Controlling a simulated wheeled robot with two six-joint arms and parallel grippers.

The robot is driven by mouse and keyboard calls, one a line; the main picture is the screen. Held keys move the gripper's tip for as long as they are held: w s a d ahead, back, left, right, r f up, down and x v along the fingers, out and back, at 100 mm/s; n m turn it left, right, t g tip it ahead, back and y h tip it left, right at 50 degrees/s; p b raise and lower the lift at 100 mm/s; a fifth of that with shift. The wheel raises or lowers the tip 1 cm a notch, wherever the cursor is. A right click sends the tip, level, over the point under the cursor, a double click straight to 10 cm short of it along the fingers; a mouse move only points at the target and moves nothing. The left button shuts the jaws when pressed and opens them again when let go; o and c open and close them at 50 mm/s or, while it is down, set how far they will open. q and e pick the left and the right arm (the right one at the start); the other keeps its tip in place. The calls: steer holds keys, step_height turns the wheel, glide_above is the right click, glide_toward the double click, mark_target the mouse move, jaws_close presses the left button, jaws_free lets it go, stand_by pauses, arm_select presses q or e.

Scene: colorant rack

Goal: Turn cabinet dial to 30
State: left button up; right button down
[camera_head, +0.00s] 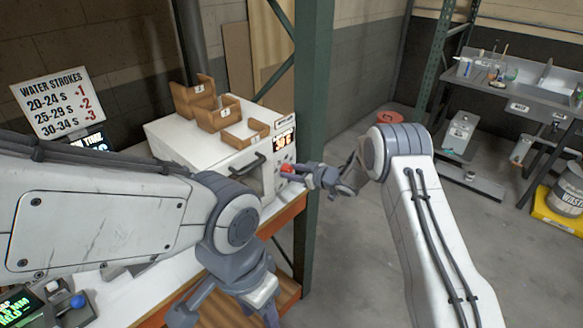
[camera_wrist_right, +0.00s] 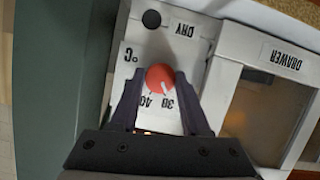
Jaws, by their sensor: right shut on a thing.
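The white cabinet (camera_head: 215,140) stands on the bench and has a lit orange display (camera_head: 284,140) whose digits I cannot read surely. Its red dial (camera_head: 287,168) is on the front panel. In the right wrist view the round red dial (camera_wrist_right: 160,77) has a white pointer line towards the printed numbers, near what looks like 30; 40 is beside it. My right gripper (camera_head: 291,172) is shut on the dial, with one finger on each side in the right wrist view (camera_wrist_right: 161,85). My left gripper (camera_head: 228,314) hangs open and empty at the bottom of the head view.
A drawer (camera_wrist_right: 265,110) with a window is right beside the dial panel. Brown open trays (camera_head: 217,112) stand on the cabinet. A green post (camera_head: 311,120) rises close behind my right gripper. A handle (camera_head: 247,163) sticks out of the cabinet front.

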steer(key=shift+m, duration=0.4)
stand_by(0.3)
steer(key=shift+c, duration=1.8)
jaws_free()
steer(key=b+v, duration=0.2)
steer(key=v, duration=0.8)
steer(key=shift+d, duration=0.3)
steer(key=shift+r, duration=0.1)
